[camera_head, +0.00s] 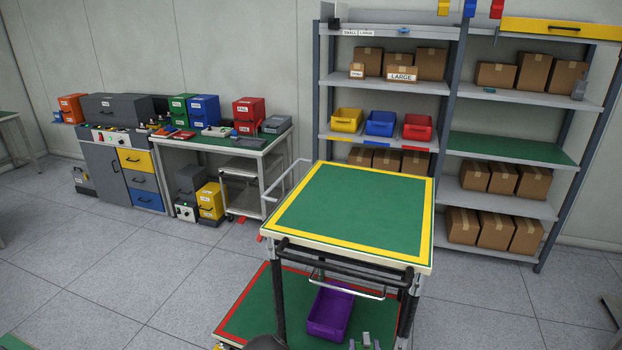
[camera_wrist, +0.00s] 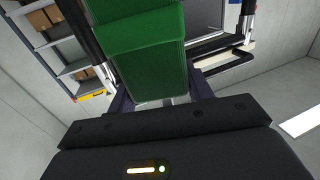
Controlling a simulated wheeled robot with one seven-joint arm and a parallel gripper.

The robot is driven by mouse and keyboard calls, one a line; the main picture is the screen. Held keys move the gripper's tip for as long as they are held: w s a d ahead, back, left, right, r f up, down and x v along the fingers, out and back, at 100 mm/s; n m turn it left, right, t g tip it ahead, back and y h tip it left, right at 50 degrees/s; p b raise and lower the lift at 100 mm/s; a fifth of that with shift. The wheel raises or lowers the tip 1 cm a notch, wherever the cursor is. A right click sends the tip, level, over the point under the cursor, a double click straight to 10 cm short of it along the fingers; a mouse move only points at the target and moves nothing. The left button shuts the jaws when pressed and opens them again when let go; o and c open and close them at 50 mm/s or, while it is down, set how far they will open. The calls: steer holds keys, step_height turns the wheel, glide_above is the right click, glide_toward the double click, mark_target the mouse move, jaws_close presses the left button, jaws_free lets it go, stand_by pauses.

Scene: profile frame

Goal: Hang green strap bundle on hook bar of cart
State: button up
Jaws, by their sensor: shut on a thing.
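In the wrist view my gripper (camera_wrist: 160,92) is shut on the green strap bundle (camera_wrist: 145,45), which fills the upper middle of the picture. Its far end runs out of the top edge. In the head view the cart (camera_head: 432,225) has a green top with a yellow border. Under the top's near edge are dark bars and a thin pale bar (camera_head: 350,293), which looks like the hook bar. Whether the bundle touches the bar cannot be told.
A purple bin (camera_head: 330,312) stands on the cart's red-bordered lower shelf (camera_head: 245,305). The cart's top is bare. Shelving (camera_head: 455,90) with boxes and bins stands behind. A workbench (camera_head: 270,140) stands left.

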steer(key=shift+n+y, duration=0.3)
steer(key=f, duration=0.1)
steer(key=s+f, duration=0.1)
steer(key=s+f+b, duration=0.1)
steer(key=shift+d+f, duration=0.3)
steer(key=shift+f, duration=0.1)
steer(key=shift+s+d+f, duration=0.2)
steer(key=shift+s+d, duration=0.1)
steer(key=shift+s, duration=0.05)
